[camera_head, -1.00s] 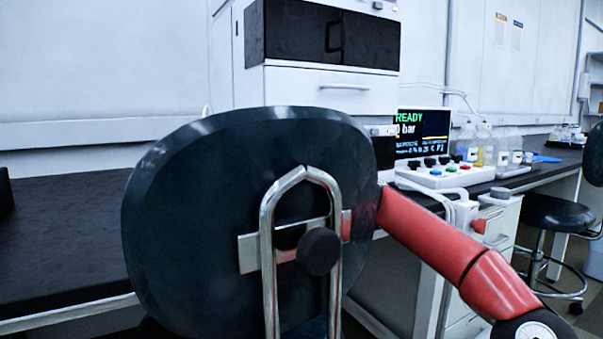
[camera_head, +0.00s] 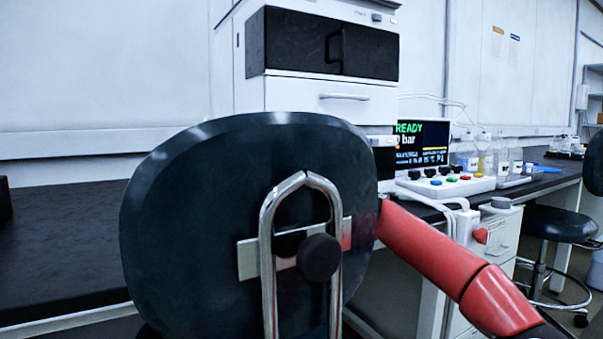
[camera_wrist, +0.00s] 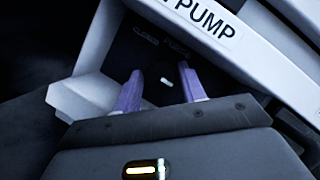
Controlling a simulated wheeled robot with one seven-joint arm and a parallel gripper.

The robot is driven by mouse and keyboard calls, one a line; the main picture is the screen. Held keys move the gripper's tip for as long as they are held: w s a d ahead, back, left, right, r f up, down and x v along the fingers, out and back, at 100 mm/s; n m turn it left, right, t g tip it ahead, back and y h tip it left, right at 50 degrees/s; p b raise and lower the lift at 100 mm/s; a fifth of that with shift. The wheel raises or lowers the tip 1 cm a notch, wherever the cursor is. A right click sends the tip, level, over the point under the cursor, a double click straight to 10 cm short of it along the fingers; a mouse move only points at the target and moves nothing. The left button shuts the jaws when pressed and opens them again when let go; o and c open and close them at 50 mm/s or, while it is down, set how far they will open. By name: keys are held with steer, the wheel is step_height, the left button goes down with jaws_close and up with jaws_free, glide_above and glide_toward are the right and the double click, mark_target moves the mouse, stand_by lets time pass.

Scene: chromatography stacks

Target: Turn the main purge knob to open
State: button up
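In the wrist view, my gripper (camera_wrist: 160,90) has two purple fingers spread apart. They stand on either side of a dark recessed panel that holds a small white mark (camera_wrist: 166,78), which looks like the pointer of a black knob. Small lettering shows faintly above the mark, too dim to read surely. A white housing edge above bears the label "PUMP" (camera_wrist: 205,20), partly cut off. I cannot tell whether the fingers touch the knob. In the head view, my red arm reaches behind a dark chair back, which hides my gripper and the knob.
The dark chair back (camera_head: 180,220) with a metal loop fills the middle of the head view. The white instrument stack (camera_head: 330,97) stands behind it. A screen (camera_head: 422,140) reading "READY" and a control box with coloured buttons (camera_head: 447,184) stand right. A stool (camera_head: 555,224) is far right.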

steer(key=v, duration=0.6)
steer(key=shift+s+d+f, duration=0.15)
steer(key=shift+d, duration=0.15)
steer(key=shift+s+d+f, duration=0.1)
steer(key=shift+s+d, duration=0.25)
steer(key=shift+s, duration=0.1)
steer(key=shift+d, duration=0.1)
